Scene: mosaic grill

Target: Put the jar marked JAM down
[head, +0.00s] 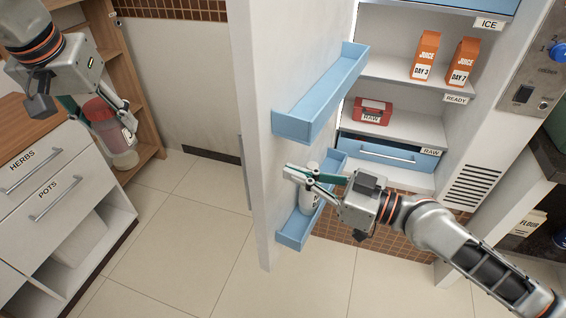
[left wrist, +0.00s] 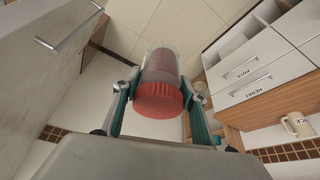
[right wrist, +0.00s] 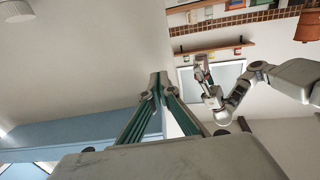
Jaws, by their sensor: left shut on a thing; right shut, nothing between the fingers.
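The jar (head: 118,150), with a red lid and a dark red filling, hangs in my left gripper (head: 103,118) at the left of the head view. Only part of its label shows, with a letter J. In the left wrist view the fingers grip the jar (left wrist: 160,64) from both sides near its red lid. It is in the air above the floor, in front of the wooden shelving. My right gripper (head: 292,173) is shut and empty beside the blue door bins; its closed tips also show in the right wrist view (right wrist: 158,86).
A wooden-topped counter with HERBS (head: 35,168) and POTS (head: 58,198) drawers stands left. The open fridge door carries blue bins (head: 322,95); a pale container (head: 308,192) sits in the lower one.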

